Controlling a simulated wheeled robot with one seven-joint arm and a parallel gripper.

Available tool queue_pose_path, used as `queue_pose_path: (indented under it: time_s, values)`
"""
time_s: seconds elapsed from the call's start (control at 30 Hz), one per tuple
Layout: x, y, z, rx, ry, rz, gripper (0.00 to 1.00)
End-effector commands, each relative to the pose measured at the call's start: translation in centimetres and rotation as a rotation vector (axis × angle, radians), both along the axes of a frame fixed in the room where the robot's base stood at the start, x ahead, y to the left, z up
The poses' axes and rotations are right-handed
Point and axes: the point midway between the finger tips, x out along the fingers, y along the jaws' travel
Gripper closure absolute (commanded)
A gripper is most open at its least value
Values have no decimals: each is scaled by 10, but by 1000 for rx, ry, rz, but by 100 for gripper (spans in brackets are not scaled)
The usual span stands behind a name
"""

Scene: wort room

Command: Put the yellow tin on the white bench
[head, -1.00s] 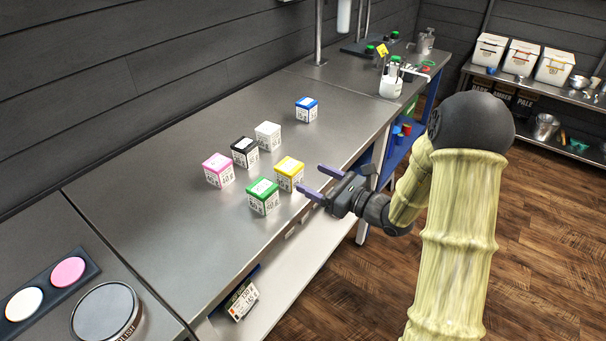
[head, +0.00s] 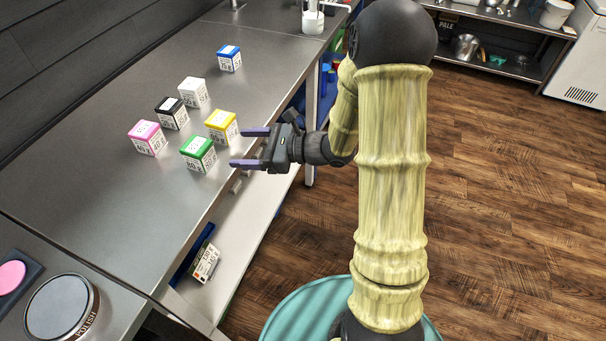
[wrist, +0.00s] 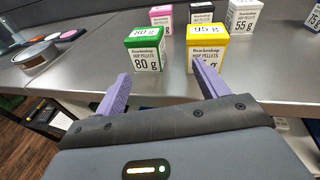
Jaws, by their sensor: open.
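The yellow tin (head: 221,127) is a small cube with a white label, standing on the grey steel worktop near its front edge. The green tin (head: 198,154) stands close to its lower left. My gripper (head: 243,148) is open and empty, just right of both tins at the worktop edge, its purple fingers pointing at them. In the wrist view the yellow tin (wrist: 208,43), marked 95 g, is beyond the right finger, which hides part of its front. The green tin (wrist: 146,50), marked 80 g, lies ahead between the fingers. I cannot make out a white bench.
A pink tin (head: 147,137), a black tin (head: 172,113), a white tin (head: 193,92) and a blue tin (head: 229,58) stand farther back on the steel worktop (head: 110,215). A pale lower shelf (head: 240,235) runs beneath it. A white appliance (head: 580,65) stands far right, past open wooden floor.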

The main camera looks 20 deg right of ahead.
Motion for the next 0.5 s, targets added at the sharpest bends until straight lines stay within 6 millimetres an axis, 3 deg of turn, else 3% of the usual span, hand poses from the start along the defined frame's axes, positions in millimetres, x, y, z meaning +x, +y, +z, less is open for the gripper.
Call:
queue_pose_path:
  time_s: [0.1,0.23,0.37,0.5]
  values:
    - [-43,15,-9,-175,-23,191,28]
    - [-89,16,-24,-386,-72,399,28]
    - [-127,3,-38,-601,-147,597,28]
    - [-156,-23,-50,-834,-258,798,28]
